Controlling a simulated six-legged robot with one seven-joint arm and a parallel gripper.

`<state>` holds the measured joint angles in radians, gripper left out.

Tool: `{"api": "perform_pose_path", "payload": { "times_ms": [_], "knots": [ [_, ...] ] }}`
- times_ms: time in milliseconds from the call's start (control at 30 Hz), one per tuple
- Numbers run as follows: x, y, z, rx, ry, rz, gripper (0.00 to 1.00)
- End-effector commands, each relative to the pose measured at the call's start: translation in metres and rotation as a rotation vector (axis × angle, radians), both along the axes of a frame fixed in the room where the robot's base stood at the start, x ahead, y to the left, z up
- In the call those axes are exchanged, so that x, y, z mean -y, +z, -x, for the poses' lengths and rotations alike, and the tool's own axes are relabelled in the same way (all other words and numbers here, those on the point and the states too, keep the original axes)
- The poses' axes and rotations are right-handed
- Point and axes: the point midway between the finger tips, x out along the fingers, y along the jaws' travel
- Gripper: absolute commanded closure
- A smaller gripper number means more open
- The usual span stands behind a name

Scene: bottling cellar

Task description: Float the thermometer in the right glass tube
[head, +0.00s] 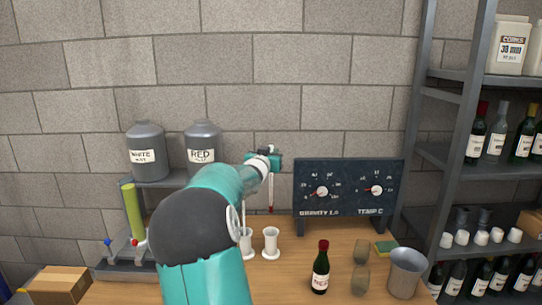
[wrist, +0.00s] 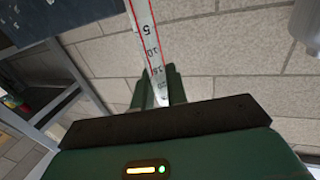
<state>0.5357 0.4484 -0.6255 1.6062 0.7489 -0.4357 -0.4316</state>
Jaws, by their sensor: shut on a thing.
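My gripper (head: 264,158) is shut on the thermometer, whose slim white and red stem (head: 271,195) hangs about upright below it in the head view. In the wrist view the thermometer (wrist: 147,42), with its printed scale and red line, runs up from between my gripper's green fingers (wrist: 160,88). The right glass tube (head: 271,244), whitish with a flared rim and foot, stands on the bench below the thermometer, apart from it. The left tube (head: 247,246) stands beside it, partly hidden by my arm, with a thin pale stem (head: 243,215) rising from it.
A dark panel with gravity and temperature dials (head: 348,190) stands behind, to the right. WHITE (head: 147,150) and RED (head: 203,148) containers stand at left.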

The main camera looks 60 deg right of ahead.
Motion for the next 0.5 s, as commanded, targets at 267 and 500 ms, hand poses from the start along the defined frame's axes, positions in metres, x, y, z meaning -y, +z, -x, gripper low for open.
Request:
{"api": "perform_pose_path", "payload": {
  "times_ms": [267, 500],
  "knots": [
    [0.0, 0.006, 0.0, 0.0, 0.0, 0.0, 1.0],
    [0.0, 0.02, 0.0, 0.0, 0.0, 0.001, 1.0]
  ]
}}
